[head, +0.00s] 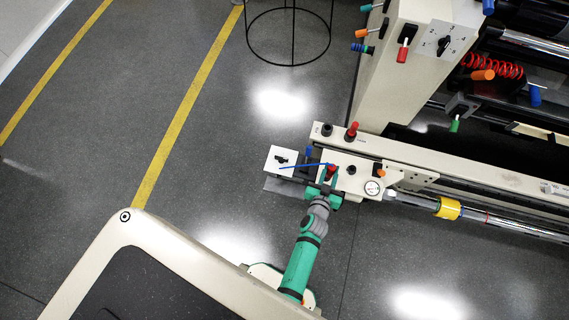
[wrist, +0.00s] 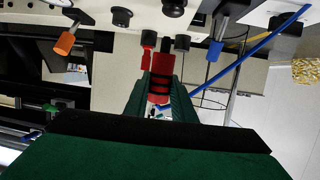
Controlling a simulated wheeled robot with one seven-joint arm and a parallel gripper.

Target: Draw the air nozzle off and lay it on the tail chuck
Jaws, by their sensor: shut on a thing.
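A red cylinder with black bands (wrist: 162,80), which looks like the air nozzle, sits between the green fingers of my gripper (wrist: 158,102) in the wrist view. In the head view, my gripper (head: 329,186) is at the front edge of the cream machine end, and the red top of the piece (head: 331,170) shows there. My gripper is shut on it. I cannot tell whether it is still seated in its holder. A yellow collar (head: 447,208) on the chrome shaft may be the tail chuck; no label shows.
A white switch box (head: 281,160) is left of my gripper, and a thin blue rod or hose (head: 306,165) crosses close by. A round gauge (head: 372,187) and a red knob (head: 352,132) are near. An orange-tipped lever (wrist: 65,43) hangs in the wrist view. The floor on the left is clear.

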